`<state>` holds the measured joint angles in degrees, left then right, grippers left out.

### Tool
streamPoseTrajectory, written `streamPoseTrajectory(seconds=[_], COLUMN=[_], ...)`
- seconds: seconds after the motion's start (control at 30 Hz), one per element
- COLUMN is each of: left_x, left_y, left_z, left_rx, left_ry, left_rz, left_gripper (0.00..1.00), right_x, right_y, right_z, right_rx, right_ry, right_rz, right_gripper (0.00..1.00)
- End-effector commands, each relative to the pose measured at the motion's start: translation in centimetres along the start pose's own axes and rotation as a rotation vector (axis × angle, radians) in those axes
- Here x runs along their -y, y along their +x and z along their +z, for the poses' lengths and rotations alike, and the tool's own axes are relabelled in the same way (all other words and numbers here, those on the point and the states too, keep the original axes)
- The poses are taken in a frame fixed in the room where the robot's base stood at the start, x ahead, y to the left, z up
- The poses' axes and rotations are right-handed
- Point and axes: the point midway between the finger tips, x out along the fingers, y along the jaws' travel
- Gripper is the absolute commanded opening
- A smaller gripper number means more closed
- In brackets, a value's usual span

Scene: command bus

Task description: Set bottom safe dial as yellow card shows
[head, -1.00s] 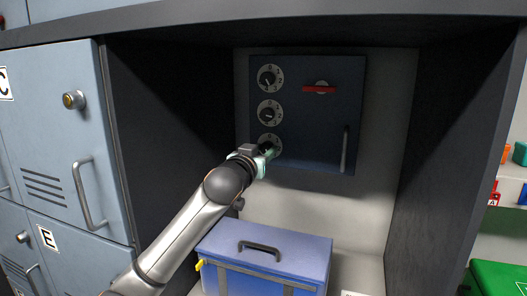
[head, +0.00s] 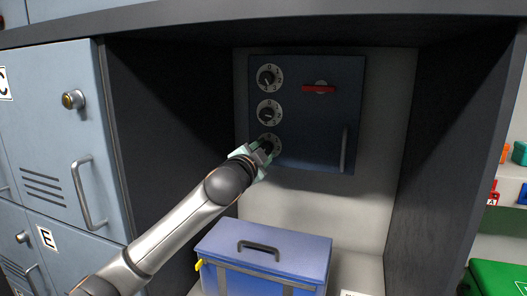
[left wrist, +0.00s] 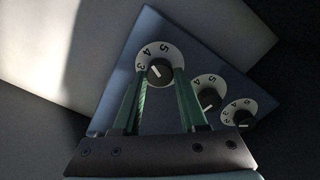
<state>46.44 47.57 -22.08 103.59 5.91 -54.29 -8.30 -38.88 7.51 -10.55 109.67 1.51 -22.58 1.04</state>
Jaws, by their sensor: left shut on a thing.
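The safe (head: 310,135) is a dark blue panel at the back of the recess, with three round dials in a column on its left. The bottom dial (head: 274,140) is partly hidden by my left gripper (head: 264,150). In the left wrist view the green fingers of my gripper (left wrist: 160,75) are shut on the dark knob of the bottom dial (left wrist: 162,52), whose white pointer line and digits 3, 4 and 5 show. The middle dial (head: 269,113) and top dial (head: 270,78) stand clear above. No yellow card is in view. My right gripper is not in view.
A blue box (head: 265,245) with a dark handle stands below. Blue lockers (head: 60,140) are at left. Dark recess walls flank the safe.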

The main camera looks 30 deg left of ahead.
Motion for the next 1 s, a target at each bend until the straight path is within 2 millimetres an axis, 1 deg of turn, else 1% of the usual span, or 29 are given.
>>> streamPoseTrajectory(seconds=[0.3,0.6,0.8,1.0], left_x=[-0.10,-0.15,-0.18,-0.20], left_y=[0.01,0.01,0.01,0.01], left_z=[0.10,0.12,0.09,0.13], left_rx=[0.003,0.002,0.001,0.001], left_ry=[0.302,0.552,0.669,0.738], left_rz=[0.001,0.002,0.002,0.002], left_gripper=[0.00,0.00,0.00,0.00], right_x=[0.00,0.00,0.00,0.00], right_y=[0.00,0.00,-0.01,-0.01], right_z=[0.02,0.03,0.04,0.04], right_rx=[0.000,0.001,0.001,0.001], right_ry=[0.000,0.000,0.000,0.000], right_rz=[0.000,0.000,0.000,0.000], right_gripper=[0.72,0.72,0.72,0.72])
